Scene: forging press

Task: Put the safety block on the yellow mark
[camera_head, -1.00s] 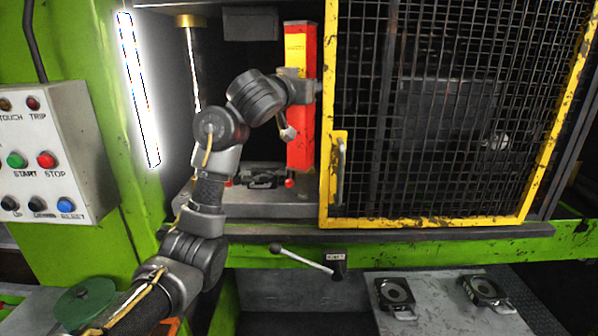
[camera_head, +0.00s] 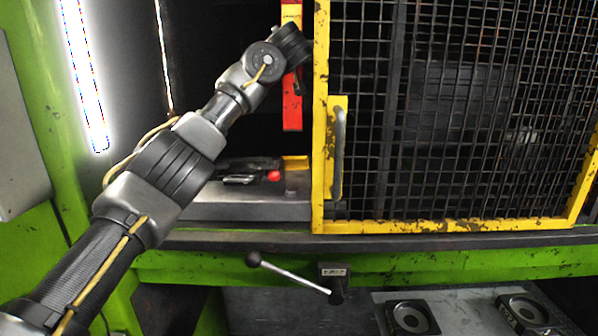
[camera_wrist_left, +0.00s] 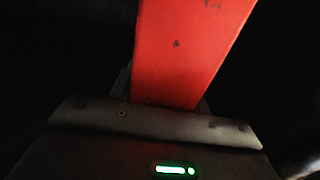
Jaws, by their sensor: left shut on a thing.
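The safety block, a tall red post (camera_head: 292,112) with a yellow label at its top, stands upright inside the press opening, beside the guard's left edge. Its lower end shows above the bed with a dark gap beneath. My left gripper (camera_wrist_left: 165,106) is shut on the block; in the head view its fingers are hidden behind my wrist. In the left wrist view the red block (camera_wrist_left: 187,50) fills the space ahead of the gripper. A yellow patch (camera_head: 296,162), likely the yellow mark, shows on the bed below the block, partly cut off by the guard frame. My right gripper is out of view.
The yellow-framed mesh guard (camera_head: 323,150) covers the right of the opening. A dark fixture (camera_head: 240,180) with a red knob (camera_head: 273,175) lies on the grey bed (camera_head: 245,208). A lever (camera_head: 290,273) sticks out below. A bright lamp (camera_head: 85,75) is at left.

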